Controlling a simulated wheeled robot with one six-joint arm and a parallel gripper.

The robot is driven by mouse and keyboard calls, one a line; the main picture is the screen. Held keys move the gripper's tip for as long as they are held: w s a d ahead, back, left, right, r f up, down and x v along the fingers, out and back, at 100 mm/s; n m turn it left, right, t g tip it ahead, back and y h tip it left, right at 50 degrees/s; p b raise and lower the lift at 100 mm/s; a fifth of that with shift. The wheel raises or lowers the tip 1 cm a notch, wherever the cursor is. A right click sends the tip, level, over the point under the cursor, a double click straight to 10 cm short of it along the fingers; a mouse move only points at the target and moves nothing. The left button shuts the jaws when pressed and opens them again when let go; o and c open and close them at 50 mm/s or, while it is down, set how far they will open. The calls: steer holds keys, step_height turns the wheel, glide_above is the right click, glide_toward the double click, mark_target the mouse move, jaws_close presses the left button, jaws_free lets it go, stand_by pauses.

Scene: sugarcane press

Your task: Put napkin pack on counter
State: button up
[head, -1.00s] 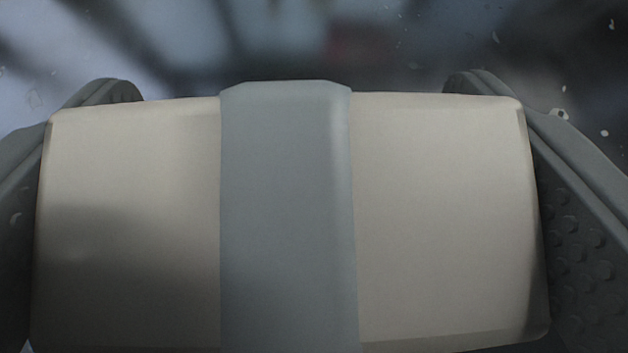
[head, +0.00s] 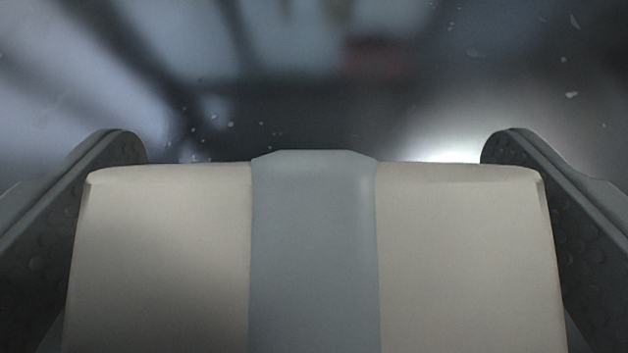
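The napkin pack (head: 160,255), a beige block with a grey-blue band (head: 314,260) around its middle, fills the lower part of the head view. Its lower end is cut off by the picture edge. My gripper (head: 314,145) has one dark, bumpy finger on each side of the pack. The fingers are spread, and the pack stands between them with their pads showing beside it. Whether either pad still touches the pack is hard to see. What lies under the pack is hidden.
Beyond the pack is a dark, glossy, blurred surface (head: 300,120) with pale specks and a bright glare (head: 450,135) near the right finger. No obstacle shows clearly beyond the fingertips.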

steer(key=shift+r, duration=0.1)
steer(key=shift+s+r, duration=0.1)
steer(key=shift+r, duration=0.05)
steer(key=v, duration=1.1)
steer(key=shift+s+r, duration=0.25)
steer(key=shift+s, duration=0.05)
steer(key=s+r+t, duration=0.3)
steer(key=s, duration=1.1)
steer(key=s+r+t, duration=0.3)
steer(key=s, duration=1.1)
steer(key=shift+d+r+t, duration=0.2)
steer(key=shift+d+t, duration=0.2)
steer(key=shift+d, duration=0.05)
steer(key=shift+s, duration=0.1)
